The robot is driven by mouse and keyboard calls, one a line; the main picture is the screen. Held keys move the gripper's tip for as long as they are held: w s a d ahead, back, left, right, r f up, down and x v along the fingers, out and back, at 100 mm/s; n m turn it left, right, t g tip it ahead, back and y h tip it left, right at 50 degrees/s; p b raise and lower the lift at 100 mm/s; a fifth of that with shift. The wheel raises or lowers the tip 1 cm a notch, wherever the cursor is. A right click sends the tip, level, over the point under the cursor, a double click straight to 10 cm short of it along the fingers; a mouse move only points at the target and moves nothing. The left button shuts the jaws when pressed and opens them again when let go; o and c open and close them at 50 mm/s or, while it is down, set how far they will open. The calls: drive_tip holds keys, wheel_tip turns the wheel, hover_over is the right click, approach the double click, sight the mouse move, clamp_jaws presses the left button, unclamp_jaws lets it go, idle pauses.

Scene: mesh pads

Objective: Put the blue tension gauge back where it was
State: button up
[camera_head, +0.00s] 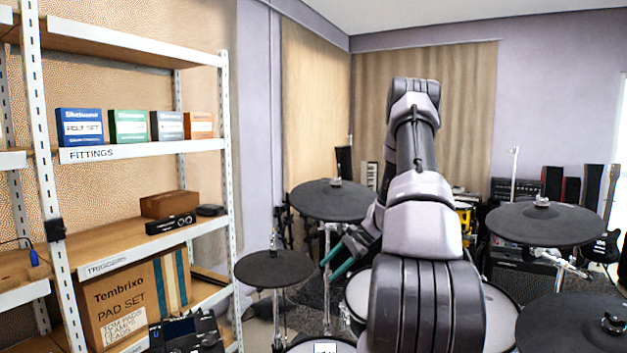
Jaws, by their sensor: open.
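I cannot make out a blue tension gauge for certain. A small blue item (34,257) with a thin cable sits at the far left shelf edge; it is too small to identify. My gripper (333,263), with teal fingers, is open at the end of my arm, left of the arm's wrist. It hangs between the drum pads, and no object shows between its fingers. My arm hides much of the drum kit behind it.
A shelf unit at left bears a FITTINGS shelf (110,153) with small boxes and a TRIGGERS shelf (130,259) with a brown box (170,204) and black devices. Black pads (275,268) stand near my gripper.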

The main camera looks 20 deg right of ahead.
drive_tip(key=s+a+r+n+h, duration=0.1)
drive_tip(key=s+a+r+n, duration=0.2)
drive_tip(key=r, duration=0.5)
drive_tip(key=s+a+r+n+h, duration=0.1)
drive_tip(key=s+a+r+h, duration=0.1)
drive_tip(key=a+r, duration=0.4)
drive_tip(key=s+a+r+n+h, duration=0.1)
drive_tip(key=s+a+r+n, duration=0.15)
drive_tip(key=r, duration=0.65)
drive_tip(key=s+a+r+n+t+h, duration=0.1)
drive_tip(key=s+a+r+n+t, duration=0.1)
drive_tip(key=s+r, duration=0.4)
drive_tip(key=s+a+r+n+t+h, duration=0.1)
drive_tip(key=s+a+r, duration=0.3)
drive_tip(key=s, duration=0.9)
drive_tip(key=shift+s+a+r+n+t, duration=0.2)
drive_tip(key=shift+r+n+t, duration=0.3)
drive_tip(key=shift+r+n, duration=0.35)
drive_tip(key=shift+w, duration=0.1)
